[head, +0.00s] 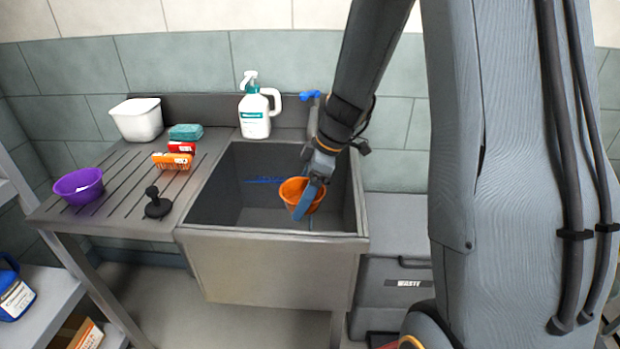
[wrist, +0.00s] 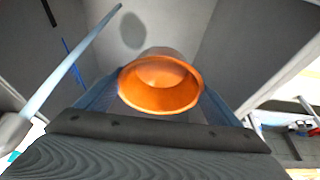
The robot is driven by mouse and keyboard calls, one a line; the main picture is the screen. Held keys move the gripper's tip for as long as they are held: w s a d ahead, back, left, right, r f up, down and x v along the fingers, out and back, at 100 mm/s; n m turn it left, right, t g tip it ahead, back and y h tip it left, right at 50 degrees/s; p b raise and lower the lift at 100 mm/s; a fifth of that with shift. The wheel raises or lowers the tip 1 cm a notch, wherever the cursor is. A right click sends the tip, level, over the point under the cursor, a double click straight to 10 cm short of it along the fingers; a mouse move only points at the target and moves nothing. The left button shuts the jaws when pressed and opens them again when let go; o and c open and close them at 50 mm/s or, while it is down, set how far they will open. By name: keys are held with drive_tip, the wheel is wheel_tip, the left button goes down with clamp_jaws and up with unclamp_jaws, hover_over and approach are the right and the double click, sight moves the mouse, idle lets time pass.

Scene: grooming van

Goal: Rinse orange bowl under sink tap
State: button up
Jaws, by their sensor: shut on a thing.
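The orange bowl (head: 294,188) is in my gripper (head: 313,190), held inside the sink basin (head: 232,215) near its right side. In the wrist view the orange bowl (wrist: 160,92) sits between my two blue fingers, its opening toward the camera, and looks empty. My gripper is shut on it. The tap's blue handle (head: 310,95) shows behind my arm, which hides most of the tap. In the wrist view a pale blue stream (wrist: 75,60), apparently water, runs from the grey spout (wrist: 14,130) at left. It passes beside the bowl, apart from it.
A blue object (head: 262,180) lies in the sink. A white spray bottle (head: 255,115) stands behind the basin. The drainboard (head: 118,175) at left holds a purple bowl (head: 78,187), a black plunger-like item (head: 157,205), a white tub (head: 137,120), a teal sponge (head: 186,131) and an orange brush (head: 172,162).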

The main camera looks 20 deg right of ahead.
drive_tip(key=shift+s+a+r, duration=0.1)
drive_tip(key=shift+s+a, duration=0.05)
drive_tip(key=shift+s, duration=0.2)
wheel_tip(320, 180, up, 10)
drive_tip(key=p, duration=0.5)
drive_tip(key=shift+f, duration=0.2)
idle(1.1)
